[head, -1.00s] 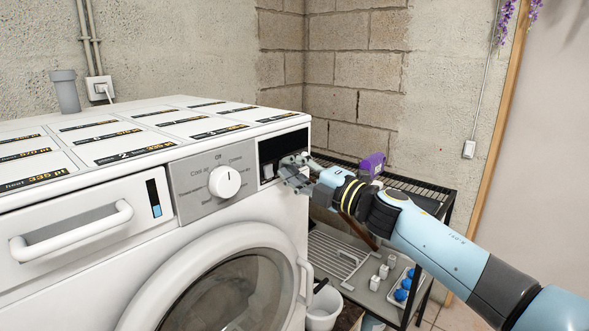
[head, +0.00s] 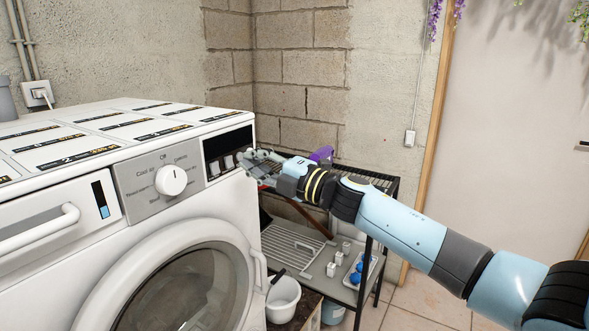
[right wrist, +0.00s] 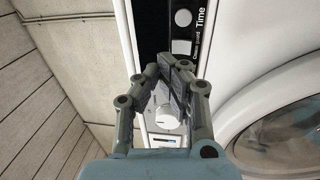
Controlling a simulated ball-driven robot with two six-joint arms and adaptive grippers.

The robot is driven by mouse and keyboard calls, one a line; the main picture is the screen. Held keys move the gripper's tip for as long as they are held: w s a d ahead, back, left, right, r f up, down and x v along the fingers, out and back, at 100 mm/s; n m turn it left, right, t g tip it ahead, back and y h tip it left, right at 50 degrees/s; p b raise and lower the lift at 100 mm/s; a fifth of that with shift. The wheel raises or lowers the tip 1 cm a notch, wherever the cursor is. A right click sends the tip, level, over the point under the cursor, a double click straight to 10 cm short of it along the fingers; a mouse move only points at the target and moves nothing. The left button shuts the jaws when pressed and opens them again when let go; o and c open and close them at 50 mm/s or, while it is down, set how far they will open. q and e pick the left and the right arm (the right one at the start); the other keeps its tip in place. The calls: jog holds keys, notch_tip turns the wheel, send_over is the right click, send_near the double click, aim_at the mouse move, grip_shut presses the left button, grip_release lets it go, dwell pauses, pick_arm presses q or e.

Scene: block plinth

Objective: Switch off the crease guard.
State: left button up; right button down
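The white machine (head: 215,215) fills the left of the head view, with a round white knob (head: 171,180) on its grey panel. Right of the knob is a black panel (head: 226,141) with small light buttons (head: 228,163). In the right wrist view one square button (right wrist: 181,47) has a small, partly legible label ending in "guard", beside a button (right wrist: 182,18) labelled "Time". My right gripper (head: 253,158) is at the panel's right end; in the right wrist view its fingertips (right wrist: 172,70) are together and empty, near the guard button. Contact cannot be told. My left gripper is out of view.
A white bucket (head: 283,300) is below. Tiled floor at right is clear.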

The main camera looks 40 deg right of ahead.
pick_arm(q)
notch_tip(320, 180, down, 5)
jog(key=b, duration=0.4)
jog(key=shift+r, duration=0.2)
pick_arm(e)
jog(key=r+v, duration=0.1)
jog(key=v, duration=0.7)
jog(key=shift+s+d+r, duration=0.2)
jog(key=shift+d+r, duration=0.1)
jog(key=shift+r, duration=0.05)
